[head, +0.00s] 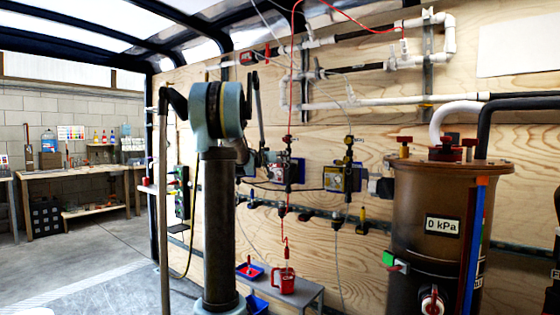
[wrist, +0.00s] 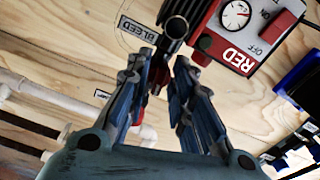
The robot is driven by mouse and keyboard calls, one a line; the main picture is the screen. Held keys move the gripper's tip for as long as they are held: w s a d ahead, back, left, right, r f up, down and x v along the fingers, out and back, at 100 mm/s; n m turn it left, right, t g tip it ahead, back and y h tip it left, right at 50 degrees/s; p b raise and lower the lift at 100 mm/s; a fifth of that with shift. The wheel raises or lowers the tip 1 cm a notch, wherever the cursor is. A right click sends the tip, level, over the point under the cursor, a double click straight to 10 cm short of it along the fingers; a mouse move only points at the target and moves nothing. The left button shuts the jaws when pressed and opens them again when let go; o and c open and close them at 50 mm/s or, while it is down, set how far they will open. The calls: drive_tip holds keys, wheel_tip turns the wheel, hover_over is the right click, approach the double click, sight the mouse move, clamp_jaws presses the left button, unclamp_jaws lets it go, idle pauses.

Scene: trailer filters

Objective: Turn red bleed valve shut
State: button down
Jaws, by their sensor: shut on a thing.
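In the wrist view, my gripper (wrist: 166,66) has its two blue fingers at either side of a dark valve body (wrist: 172,34) with a round end. The gripper is shut on the red bleed valve, whose handle is mostly hidden by the fingers. A little red shows between them, and the handle's angle cannot be told. A "BLEED" label (wrist: 138,29) is just left of the valve. A red box (wrist: 236,48) marked "RED", with a gauge and an "OFF" marking, is to the right. In the head view, my arm largely hides the gripper and valve.
A brown tank (head: 433,195) marked "0 kPa" stands at the right. White pipes (head: 370,102) and thin hoses run along the plywood wall. A red jug (head: 284,281) sits near a grey bench (head: 312,290) below. Open floor (head: 95,262) lies at the left.

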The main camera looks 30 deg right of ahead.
drive_tip(key=shift+w+a+f+m, duration=0.1)
drive_tip(key=shift+m, duration=1.2)
drive_tip(key=c, duration=1.4)
unclamp_jaws()
drive_tip(key=shift+w, duration=0.1)
drive_tip(key=v, duration=1.2)
